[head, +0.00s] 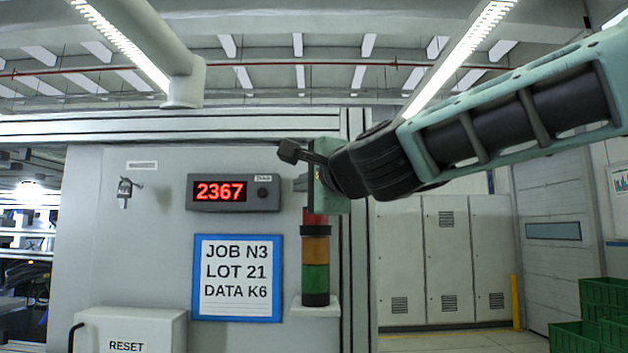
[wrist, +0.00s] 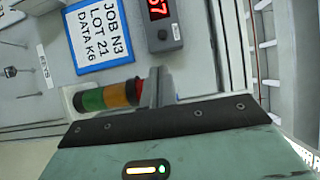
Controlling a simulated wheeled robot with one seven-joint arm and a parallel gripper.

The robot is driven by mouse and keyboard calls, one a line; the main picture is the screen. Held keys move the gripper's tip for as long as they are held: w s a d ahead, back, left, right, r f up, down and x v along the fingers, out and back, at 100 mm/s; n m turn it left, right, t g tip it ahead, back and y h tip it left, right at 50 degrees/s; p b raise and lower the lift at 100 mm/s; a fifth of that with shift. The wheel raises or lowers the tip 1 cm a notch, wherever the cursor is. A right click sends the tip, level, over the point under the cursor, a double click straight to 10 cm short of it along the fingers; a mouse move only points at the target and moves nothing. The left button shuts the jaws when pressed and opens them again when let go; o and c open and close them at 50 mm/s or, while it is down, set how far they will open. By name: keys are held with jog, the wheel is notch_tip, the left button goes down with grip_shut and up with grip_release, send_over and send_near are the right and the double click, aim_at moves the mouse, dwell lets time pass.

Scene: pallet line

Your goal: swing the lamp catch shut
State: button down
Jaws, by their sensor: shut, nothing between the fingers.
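A stack lamp (head: 315,250) with red, amber and green bands stands on a small white shelf on the grey panel. In the wrist view the lamp (wrist: 108,95) lies sideways, its red end partly behind my fingers. My gripper (head: 289,151) is shut and empty, above and in front of the lamp's top in the head view. Its closed fingers (wrist: 162,76) also show in the wrist view. I cannot make out a catch on the lamp; my gripper hides its top.
A red 2367 display (head: 233,192) and a blue-framed job sign (head: 237,278) are on the panel left of the lamp. A white RESET box (head: 130,330) juts out below. Grey cabinets (head: 425,260) and green crates (head: 603,298) stand at right.

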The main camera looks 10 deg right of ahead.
jog(key=s+d+b, duration=0.3)
jog(key=d+b, duration=1.3)
jog(key=w+a+p, duration=0.6)
jog(key=w+a, duration=0.1)
jog(key=w, duration=0.3)
jog(key=shift+a+n+y+p, duration=0.3)
jog(key=shift+a+y+p, duration=0.05)
jog(key=shift+y, duration=0.05)
